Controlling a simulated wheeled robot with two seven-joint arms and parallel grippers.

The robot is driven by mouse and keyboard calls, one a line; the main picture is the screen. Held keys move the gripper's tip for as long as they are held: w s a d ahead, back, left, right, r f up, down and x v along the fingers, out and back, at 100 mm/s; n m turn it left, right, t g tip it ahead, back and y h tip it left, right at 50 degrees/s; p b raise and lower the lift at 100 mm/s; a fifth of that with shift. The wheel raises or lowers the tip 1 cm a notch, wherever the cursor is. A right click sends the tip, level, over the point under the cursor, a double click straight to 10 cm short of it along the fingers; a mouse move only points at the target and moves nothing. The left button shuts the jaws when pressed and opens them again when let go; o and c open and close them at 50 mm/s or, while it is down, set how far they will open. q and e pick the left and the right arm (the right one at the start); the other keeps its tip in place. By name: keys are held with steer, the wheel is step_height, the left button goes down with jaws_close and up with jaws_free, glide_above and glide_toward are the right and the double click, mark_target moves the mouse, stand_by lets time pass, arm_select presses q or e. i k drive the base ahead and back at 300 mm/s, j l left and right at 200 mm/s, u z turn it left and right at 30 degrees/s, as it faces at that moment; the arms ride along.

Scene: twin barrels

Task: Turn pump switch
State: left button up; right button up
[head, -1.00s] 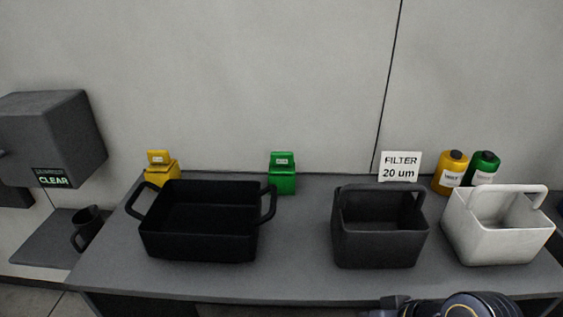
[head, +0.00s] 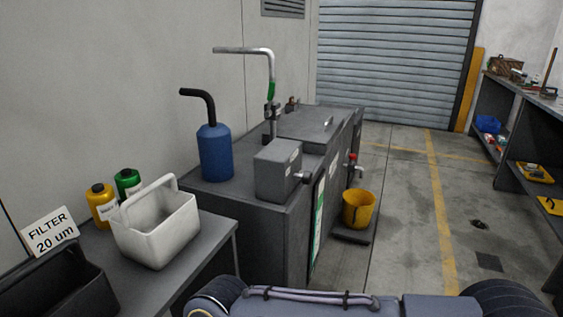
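A grey box with a dark knob on its right side (head: 278,171) sits on the front of a dark grey machine cabinet (head: 262,221). It may be the pump switch, but I cannot read its label. Behind it a bent metal pipe (head: 258,52) with a green part rises from the cabinet top. A blue canister (head: 214,152) with a black curved spout stands to the left of the box. One of my arms crosses the bottom edge of the head view. Neither of my grippers is in view.
A white basket (head: 155,232), a dark basket (head: 62,287), yellow (head: 101,205) and green (head: 128,183) bottles and a FILTER 20 um sign (head: 50,232) stand on the left table. A yellow bucket (head: 357,209) stands by the cabinet. Open floor lies to the right; shelving (head: 508,170) stands beyond.

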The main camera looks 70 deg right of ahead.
mark_target(306, 178)
steer(key=z, duration=0.45)
steer(key=k+j+z, duration=0.1)
steer(key=z, duration=0.75)
steer(key=k+z, duration=0.1)
steer(key=z, duration=0.75)
steer(key=i+l+u, duration=0.15)
steer(key=l, duration=0.15)
steer(key=i+l+u, duration=0.3)
steer(key=l, duration=0.3)
steer(key=i+l+u, duration=0.15)
steer(key=l, duration=0.15)
steer(key=i+l+u, duration=0.1)
steer(key=l, duration=0.25)
